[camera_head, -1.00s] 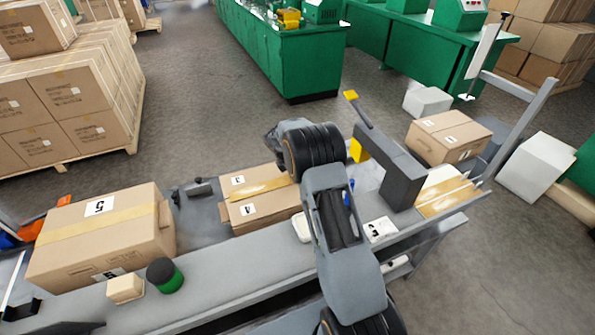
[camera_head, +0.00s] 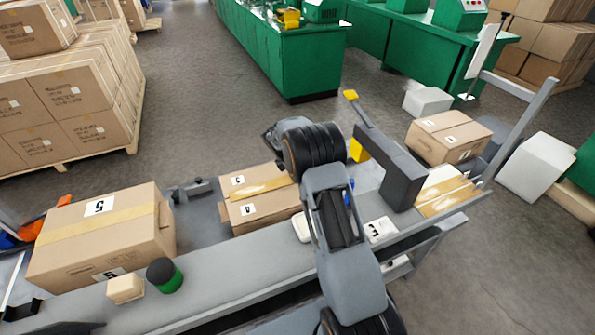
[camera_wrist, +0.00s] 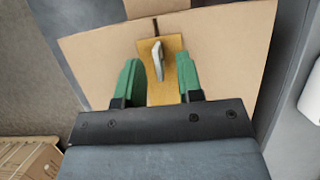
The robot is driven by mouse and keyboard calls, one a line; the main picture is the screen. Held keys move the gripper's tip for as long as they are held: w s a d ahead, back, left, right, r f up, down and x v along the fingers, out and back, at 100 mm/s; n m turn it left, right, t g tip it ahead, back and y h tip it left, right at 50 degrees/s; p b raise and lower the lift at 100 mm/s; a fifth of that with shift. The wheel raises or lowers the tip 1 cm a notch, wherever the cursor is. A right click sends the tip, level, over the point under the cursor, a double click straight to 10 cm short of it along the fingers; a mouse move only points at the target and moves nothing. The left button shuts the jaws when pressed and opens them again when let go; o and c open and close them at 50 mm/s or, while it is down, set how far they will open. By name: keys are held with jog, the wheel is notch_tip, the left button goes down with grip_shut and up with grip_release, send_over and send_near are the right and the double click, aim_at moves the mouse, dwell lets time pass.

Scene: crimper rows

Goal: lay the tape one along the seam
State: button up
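The carton (camera_head: 265,212) with labels on its top and side stands on the grey bench, left of my arm. A yellow-brown tape strip (camera_head: 262,187) runs along its top. In the wrist view the tape strip (camera_wrist: 160,92) lies on the cardboard, in line with a dark seam line (camera_wrist: 155,27) beyond its end. A pale grey tab (camera_wrist: 158,62) stands on the strip. My gripper (camera_wrist: 160,70) is over the strip, its green fingers apart on either side of the tab. I see no finger pressed on the tab. In the head view my arm hides the fingers.
A larger carton (camera_head: 100,240) stands at the bench's left, near a green-and-black cylinder (camera_head: 165,276) and a small tan block (camera_head: 126,289). A dark grey post-like device (camera_head: 392,170) stands close right of my arm.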

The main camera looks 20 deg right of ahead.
jog(key=v, duration=1.3)
jog(key=shift+r, duration=0.1)
jog(key=s+a+f+m+y, duration=0.25)
jog(key=s+m, duration=0.25)
jog(key=m, duration=0.3)
jog(key=s+a+r+m+t+y+p, duration=0.1)
jog(key=s+r+m, duration=0.4)
jog(key=s, duration=0.7)
jog(key=s+a+r+m+t+y+p, duration=0.1)
jog(key=s+r+m, duration=0.4)
jog(key=s, duration=0.7)
jog(key=shift+s+a+r+t+p, duration=0.4)
jog(key=shift+a+r+t+p, duration=0.35)
jog(key=shift+r+p, duration=0.6)
